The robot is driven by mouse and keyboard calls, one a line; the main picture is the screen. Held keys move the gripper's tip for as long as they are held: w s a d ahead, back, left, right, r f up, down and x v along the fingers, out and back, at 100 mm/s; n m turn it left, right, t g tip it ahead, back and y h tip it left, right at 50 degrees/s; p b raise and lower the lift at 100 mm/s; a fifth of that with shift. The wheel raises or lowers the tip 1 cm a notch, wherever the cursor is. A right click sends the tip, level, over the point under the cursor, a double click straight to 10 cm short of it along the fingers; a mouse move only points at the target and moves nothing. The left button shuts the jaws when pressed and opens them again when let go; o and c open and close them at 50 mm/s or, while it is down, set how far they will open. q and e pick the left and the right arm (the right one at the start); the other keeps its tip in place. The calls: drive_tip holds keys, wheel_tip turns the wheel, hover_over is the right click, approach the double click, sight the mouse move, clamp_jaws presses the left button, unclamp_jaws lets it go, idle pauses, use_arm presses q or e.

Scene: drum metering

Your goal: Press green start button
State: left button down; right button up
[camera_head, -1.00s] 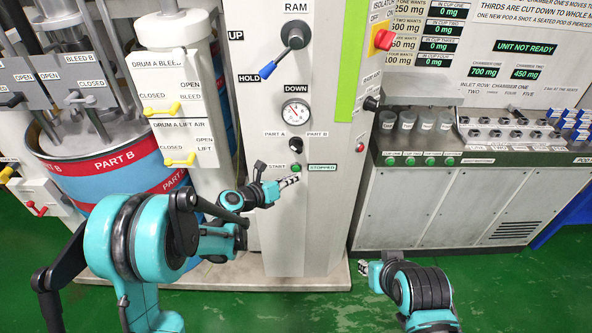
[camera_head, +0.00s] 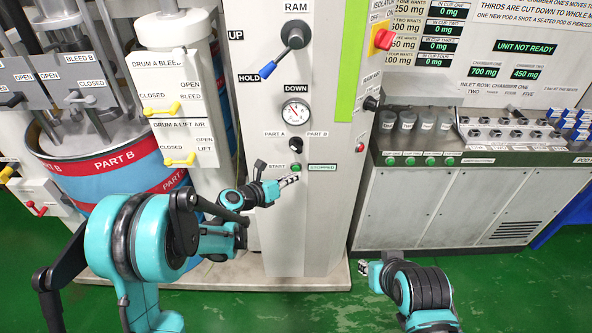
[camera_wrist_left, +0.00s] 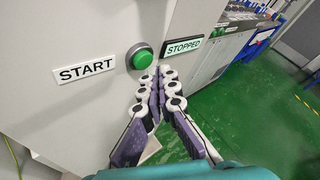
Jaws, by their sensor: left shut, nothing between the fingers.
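The green start button (camera_head: 296,168) sits on the front of the grey column panel, between the START label (camera_head: 277,168) and the STOPPED display (camera_head: 322,168). In the left wrist view the button (camera_wrist_left: 140,57) is a green dome in a metal ring. My left gripper (camera_head: 293,180) is shut and empty, its tips just below the button. In the left wrist view the fingertips (camera_wrist_left: 166,72) lie at the button's lower right edge; I cannot tell whether they touch it. My right gripper (camera_head: 364,268) is low at the right, away from the panel; its jaw state is unclear.
Above the button are a black selector knob (camera_head: 296,144), a gauge (camera_head: 296,112) and the blue-tipped RAM lever (camera_head: 268,69). A red rotary switch (camera_head: 383,40) is on the column's side. Left stands the PART B drum (camera_head: 105,165); right is a cabinet with green buttons (camera_head: 420,160).

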use_arm(q)
drive_tip(key=shift+w, duration=0.3)
drive_tip(key=shift+w, duration=0.4)
idle(0.6)
drive_tip(key=shift+s, duration=0.85)
drive_tip(key=s+b, duration=0.1)
drive_tip(key=s, duration=0.4)
idle(0.4)
idle(0.6)
